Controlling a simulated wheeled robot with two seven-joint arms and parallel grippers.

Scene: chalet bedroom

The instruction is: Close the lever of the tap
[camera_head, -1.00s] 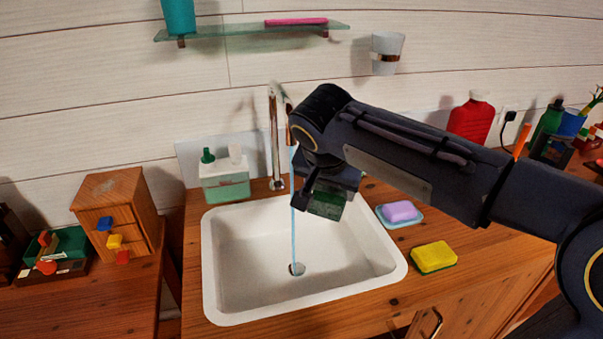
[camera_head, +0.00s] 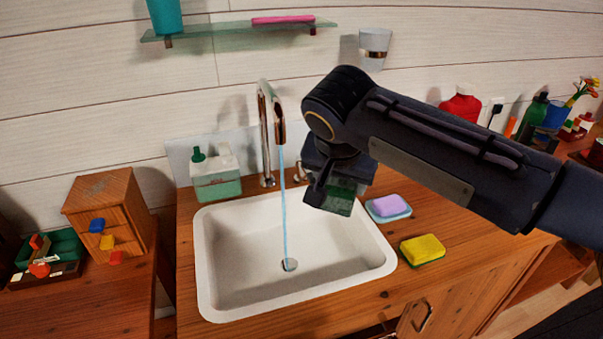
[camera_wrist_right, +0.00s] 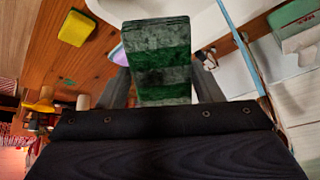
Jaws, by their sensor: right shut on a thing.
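The chrome tap (camera_head: 266,130) stands behind the white sink (camera_head: 205,265). A blue stream of water (camera_head: 285,210) runs from its spout to the drain. A small chrome part, apparently the lever (camera_head: 300,172), shows right of the tap's base, partly hidden by my gripper; chrome also shows beside the gripper in the right wrist view (camera_wrist_right: 209,58). My right gripper (camera_head: 333,193) is above the sink's back right corner, right of the spout. It is shut on a green and grey marbled block (camera_wrist_right: 157,60). I cannot tell whether the block touches the lever. My left gripper is out of view.
A soap dispenser (camera_head: 216,180) stands left of the tap. A purple soap on a blue dish (camera_head: 389,207) and a yellow sponge (camera_head: 422,250) lie right of the sink. A glass shelf (camera_head: 230,36) and a cup (camera_head: 375,45) are on the wall above.

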